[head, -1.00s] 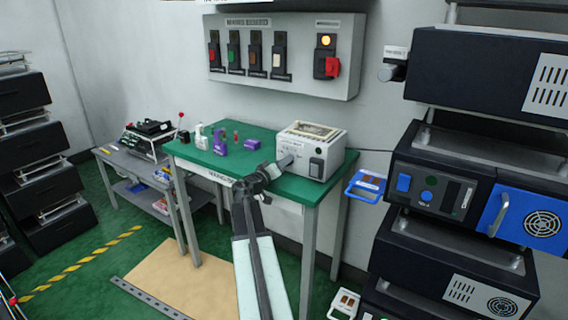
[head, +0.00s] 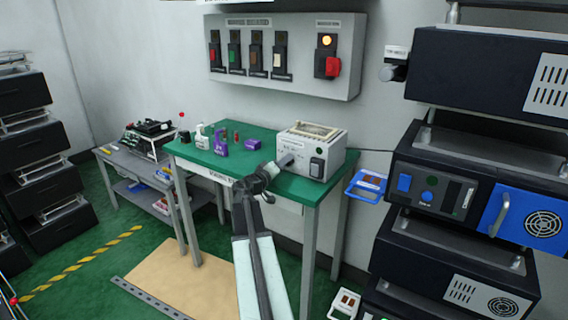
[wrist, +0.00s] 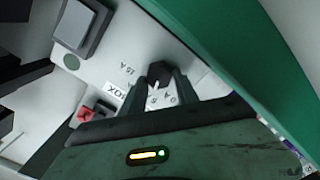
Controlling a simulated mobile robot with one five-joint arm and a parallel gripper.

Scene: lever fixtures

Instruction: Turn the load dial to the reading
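The load box (head: 306,155) is a white unit on the green table, with a black switch on its front.
Purple and white small items (head: 222,143) stand on the table's left part. A wall panel (head: 280,55) with several switches and a lit orange lamp hangs above. Dark racks (head: 440,180) stand close on the right. A grey side table (head: 130,165) is on the left.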

